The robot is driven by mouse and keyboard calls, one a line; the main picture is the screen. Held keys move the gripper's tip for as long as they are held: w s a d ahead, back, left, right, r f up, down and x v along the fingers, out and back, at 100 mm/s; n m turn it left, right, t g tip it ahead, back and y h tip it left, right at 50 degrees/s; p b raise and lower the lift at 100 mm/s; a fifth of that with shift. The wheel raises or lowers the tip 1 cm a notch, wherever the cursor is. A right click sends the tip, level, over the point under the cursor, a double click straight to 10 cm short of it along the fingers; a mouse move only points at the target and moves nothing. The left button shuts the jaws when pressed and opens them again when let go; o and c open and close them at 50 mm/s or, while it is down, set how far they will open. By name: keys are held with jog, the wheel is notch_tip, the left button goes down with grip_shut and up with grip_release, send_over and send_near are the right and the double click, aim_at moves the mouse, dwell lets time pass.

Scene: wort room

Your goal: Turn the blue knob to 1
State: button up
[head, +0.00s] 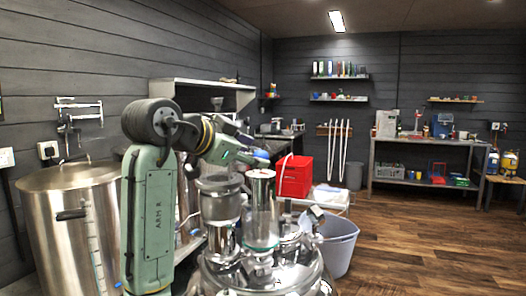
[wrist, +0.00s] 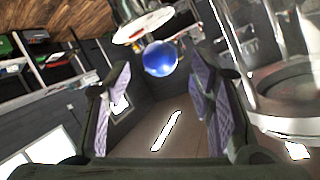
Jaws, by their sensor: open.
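The blue knob (wrist: 160,58) is a shiny round ball in the wrist view, above centre and beyond my fingertips. A pale dial plate (wrist: 143,24) with red marks sits behind it; its numbers are too small and blurred to read. My gripper (wrist: 163,98) is open, with one dark, purple-padded finger on each side of the picture and empty space between them. The knob looks apart from both fingers. In the head view my gripper (head: 238,154) is small and partly hidden, and a blue spot beside it (head: 261,154) appears to be the knob.
A clear glass cylinder (wrist: 285,85) stands close to the right finger in the wrist view. Steel vessels (head: 262,268) and a sight glass (head: 261,210) crowd below my gripper in the head view. A large steel kettle (head: 58,225) stands left; open wooden floor (head: 430,235) lies right.

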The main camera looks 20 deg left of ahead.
aim_at(257, 155)
jog(key=shift+p+x, duration=0.45)
jog(key=shift+x, duration=1.75)
jog(key=shift+c, duration=0.2)
grip_shut()
jog(key=shift+y, duration=0.3)
